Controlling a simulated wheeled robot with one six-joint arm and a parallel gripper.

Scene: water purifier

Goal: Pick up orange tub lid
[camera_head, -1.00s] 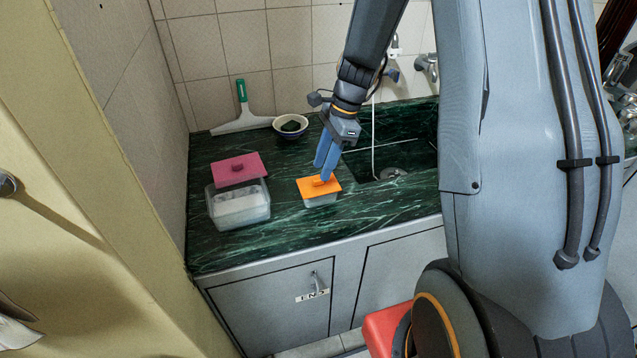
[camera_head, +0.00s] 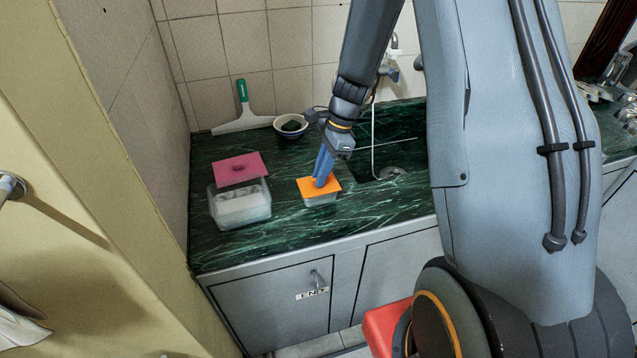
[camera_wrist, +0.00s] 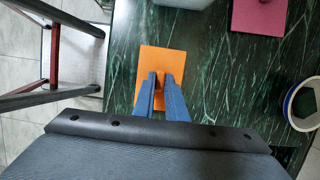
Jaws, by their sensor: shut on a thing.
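The orange tub lid (camera_head: 312,189) is a flat square resting on a small clear tub (camera_head: 321,200) on the green marble counter. It also shows in the wrist view (camera_wrist: 150,62), where its middle lies between my blue fingers. My gripper (camera_head: 321,181) points down at the lid from above and is shut on its small knob. The fingers hide most of the knob. The lid appears to sit on the tub, and I see no clear gap between them.
A bowl (camera_head: 291,127) and a squeegee (camera_head: 243,111) lie behind. The sink (camera_head: 395,160) is to the right. The counter (camera_head: 270,240) is clear in front.

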